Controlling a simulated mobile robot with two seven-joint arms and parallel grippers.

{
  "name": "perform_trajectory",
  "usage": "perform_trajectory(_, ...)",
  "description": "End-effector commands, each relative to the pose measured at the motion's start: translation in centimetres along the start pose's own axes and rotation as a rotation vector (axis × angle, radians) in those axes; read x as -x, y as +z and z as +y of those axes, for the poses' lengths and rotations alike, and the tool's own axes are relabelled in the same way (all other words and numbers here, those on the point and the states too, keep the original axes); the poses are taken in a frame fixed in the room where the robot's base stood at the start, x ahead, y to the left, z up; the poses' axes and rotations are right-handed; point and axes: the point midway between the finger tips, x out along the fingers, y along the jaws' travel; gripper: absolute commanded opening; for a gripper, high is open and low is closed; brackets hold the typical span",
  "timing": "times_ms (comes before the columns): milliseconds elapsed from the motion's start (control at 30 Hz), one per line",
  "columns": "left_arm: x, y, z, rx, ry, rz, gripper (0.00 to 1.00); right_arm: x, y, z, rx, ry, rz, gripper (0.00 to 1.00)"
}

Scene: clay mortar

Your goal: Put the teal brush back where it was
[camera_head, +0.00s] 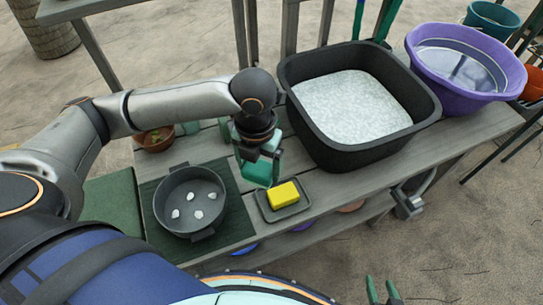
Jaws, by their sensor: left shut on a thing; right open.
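My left gripper (257,160) comes in from the left and points down over the wooden bench, between the dark pot and the black tub. It is shut on the teal brush (259,175), which shows as a teal block at the fingertips. The gripper hides part of the brush, and I cannot tell whether the brush touches the bench. A yellow sponge (283,194) on a small dark tray (296,210) is just in front of it, to the right. My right gripper (382,291) is at the bottom edge, open and empty, away from the bench.
A dark pot (190,188) with several pale pieces stands on a dark green mat (238,222). A black tub (345,163) of white grains and a purple basin (432,80) of water stand to the right. A terracotta pot (155,146) is behind my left arm. Bare planks show right of the tray.

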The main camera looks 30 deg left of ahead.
Motion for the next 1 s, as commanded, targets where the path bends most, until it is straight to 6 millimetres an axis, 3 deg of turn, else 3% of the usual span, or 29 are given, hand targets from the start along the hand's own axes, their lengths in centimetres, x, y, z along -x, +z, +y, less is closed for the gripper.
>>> perform_trajectory(200,-2.3,5.0,1.6,0.008,0.0,0.0,0.4,-0.4,0.4,0.0,0.0,0.0,0.0,0.5)
perform_trajectory(500,-7.1,9.4,3.0,0.005,-0.001,0.001,0.4,-0.9,1.1,-0.1,0.0,-0.004,-0.007,0.5)
perform_trajectory(833,-9.0,11.0,3.5,0.003,-0.001,-0.001,0.4,-1.1,0.8,-0.4,0.001,-0.011,-0.003,0.5)
perform_trajectory(1000,-11.5,10.9,3.5,0.003,-0.001,0.002,0.4,-1.2,0.5,-0.5,0.002,-0.014,0.004,0.5)
